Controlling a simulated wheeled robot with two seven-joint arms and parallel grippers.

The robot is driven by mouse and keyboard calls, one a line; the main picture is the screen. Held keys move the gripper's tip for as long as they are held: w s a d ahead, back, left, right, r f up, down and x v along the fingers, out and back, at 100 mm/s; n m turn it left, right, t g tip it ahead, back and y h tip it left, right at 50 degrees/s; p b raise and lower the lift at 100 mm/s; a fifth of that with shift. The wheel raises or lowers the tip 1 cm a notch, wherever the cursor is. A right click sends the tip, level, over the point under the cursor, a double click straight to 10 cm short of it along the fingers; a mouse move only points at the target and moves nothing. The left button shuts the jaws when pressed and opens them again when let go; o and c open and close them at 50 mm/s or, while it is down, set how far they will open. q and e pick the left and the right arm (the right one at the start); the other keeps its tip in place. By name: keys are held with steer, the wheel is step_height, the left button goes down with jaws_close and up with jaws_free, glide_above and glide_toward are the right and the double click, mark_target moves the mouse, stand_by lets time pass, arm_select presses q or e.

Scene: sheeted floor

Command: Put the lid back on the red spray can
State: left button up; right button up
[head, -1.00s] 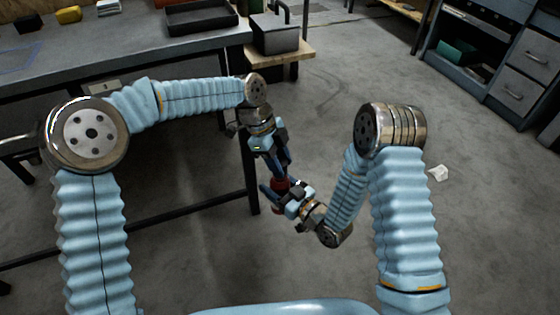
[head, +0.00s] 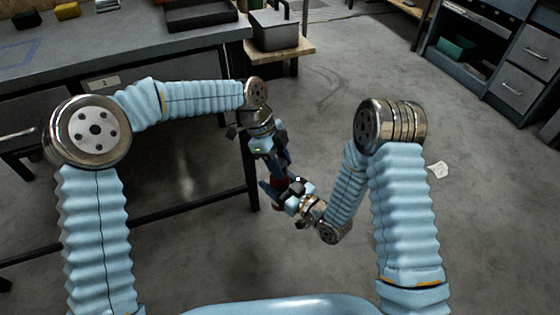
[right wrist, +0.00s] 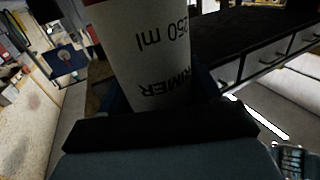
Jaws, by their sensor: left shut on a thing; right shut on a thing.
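The red spray can (head: 279,183) is upright or nearly so, small and partly covered in the head view, in front of the workbench's right leg. My right gripper (head: 281,195) is shut around its body from the right. In the right wrist view the can (right wrist: 145,50) is a pale cylinder with "250 ml" print and a bit of red at the top edge. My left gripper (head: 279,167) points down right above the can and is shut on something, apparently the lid. The lid is hidden between its fingers. I cannot tell whether lid and can touch.
The workbench (head: 130,65) stands at the left, with a black tray (head: 200,14) on top. A grey metal box (head: 275,30) sits on a low wooden shelf beside it. A drawer cabinet (head: 500,60) is at the far right. The floor (head: 330,90) between is open, with a white scrap (head: 438,170).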

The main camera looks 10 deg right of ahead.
arm_select(q)
steer(key=shift+f, duration=0.45)
steer(key=o, duration=1.1)
steer(key=v, duration=1.2)
steer(key=shift+w+f, duration=0.1)
